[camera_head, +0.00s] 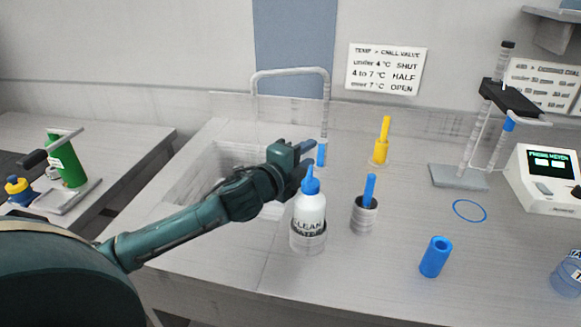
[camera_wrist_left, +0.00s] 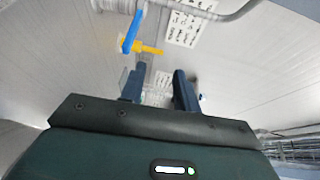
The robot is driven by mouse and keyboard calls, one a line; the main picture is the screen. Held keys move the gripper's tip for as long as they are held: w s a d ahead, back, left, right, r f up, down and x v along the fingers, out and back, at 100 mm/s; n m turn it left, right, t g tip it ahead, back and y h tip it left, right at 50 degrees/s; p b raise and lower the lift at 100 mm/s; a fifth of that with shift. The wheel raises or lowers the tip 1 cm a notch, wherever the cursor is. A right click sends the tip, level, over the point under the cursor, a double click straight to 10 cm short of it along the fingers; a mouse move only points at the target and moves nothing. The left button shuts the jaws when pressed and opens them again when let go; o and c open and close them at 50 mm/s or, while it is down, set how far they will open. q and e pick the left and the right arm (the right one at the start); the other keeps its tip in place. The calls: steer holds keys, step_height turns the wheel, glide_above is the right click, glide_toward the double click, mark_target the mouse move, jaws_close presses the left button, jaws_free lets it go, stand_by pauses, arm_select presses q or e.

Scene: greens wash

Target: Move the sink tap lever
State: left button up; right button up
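The sink tap is a grey arched pipe (camera_head: 290,73) at the back of the sink (camera_head: 205,170). A blue piece that looks like its lever (camera_head: 322,155) shows at the foot of its right leg. In the left wrist view a blue bar, likely this lever (camera_wrist_left: 133,31), lies beyond the fingers, towards the top left. My left gripper (camera_head: 312,159) is over the sink's right side, close to the blue piece in the head view; I cannot tell whether they touch. Its fingers (camera_wrist_left: 159,88) are apart, with nothing held between them. My right gripper is not in view.
A white bottle with a blue nozzle (camera_head: 309,212) stands just in front of my left gripper. A grey cup with a blue stick (camera_head: 364,215) and a yellow valve handle (camera_head: 382,148) are to the right. A blue cylinder (camera_head: 435,257) and blue ring (camera_head: 470,211) are farther right.

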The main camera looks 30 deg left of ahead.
arm_select(q)
steer(key=s, duration=0.5)
steer(key=shift+s+a+f, duration=0.1)
steer(key=shift+a, duration=0.2)
